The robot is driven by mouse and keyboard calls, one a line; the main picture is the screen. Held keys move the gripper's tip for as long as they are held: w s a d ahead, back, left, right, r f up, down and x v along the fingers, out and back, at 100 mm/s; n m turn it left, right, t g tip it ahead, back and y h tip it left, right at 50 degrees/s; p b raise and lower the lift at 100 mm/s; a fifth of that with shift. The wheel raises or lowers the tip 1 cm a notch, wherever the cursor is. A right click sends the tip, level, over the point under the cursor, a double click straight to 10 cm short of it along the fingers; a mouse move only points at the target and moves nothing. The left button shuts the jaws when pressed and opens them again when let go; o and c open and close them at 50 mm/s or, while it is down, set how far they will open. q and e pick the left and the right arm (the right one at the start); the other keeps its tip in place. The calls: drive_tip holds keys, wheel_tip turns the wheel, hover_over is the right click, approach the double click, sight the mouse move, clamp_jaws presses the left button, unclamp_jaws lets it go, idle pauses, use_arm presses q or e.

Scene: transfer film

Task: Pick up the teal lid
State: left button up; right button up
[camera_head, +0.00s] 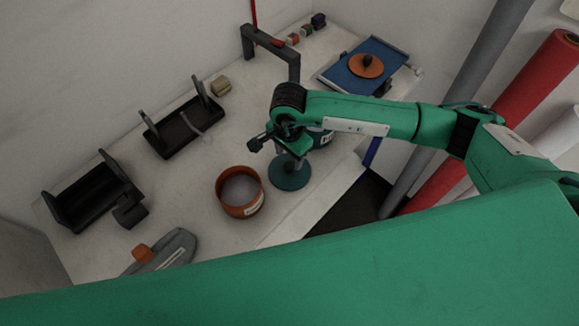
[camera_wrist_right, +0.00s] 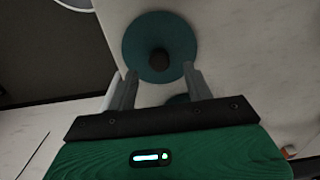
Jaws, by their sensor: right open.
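The teal lid (camera_head: 289,173) is a flat round disc lying on the white table, right of the orange pot. In the right wrist view the lid (camera_wrist_right: 146,42) shows from above with a dark round knob (camera_wrist_right: 159,60) at its middle. My right gripper (camera_head: 285,158) is over the lid and partly covers it in the head view. In the wrist view its two fingers (camera_wrist_right: 160,80) are apart, on either side of and just short of the knob, with nothing between them. My left gripper is not in view.
An open orange pot (camera_head: 240,192) stands left of the lid. A teal container (camera_head: 321,138) is partly hidden behind my right arm. A blue tray (camera_head: 348,73) with an orange lid (camera_head: 366,66) lies at the back. Black holders (camera_head: 182,128) stand at left; a grey tool (camera_head: 165,250) lies in front.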

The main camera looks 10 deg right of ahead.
sight(290, 164)
drive_tip(key=shift+f+p, duration=1.8)
drive_tip(key=shift+f, duration=0.85)
drive_tip(key=c, duration=1)
drive_tip(key=shift+c, duration=0.2)
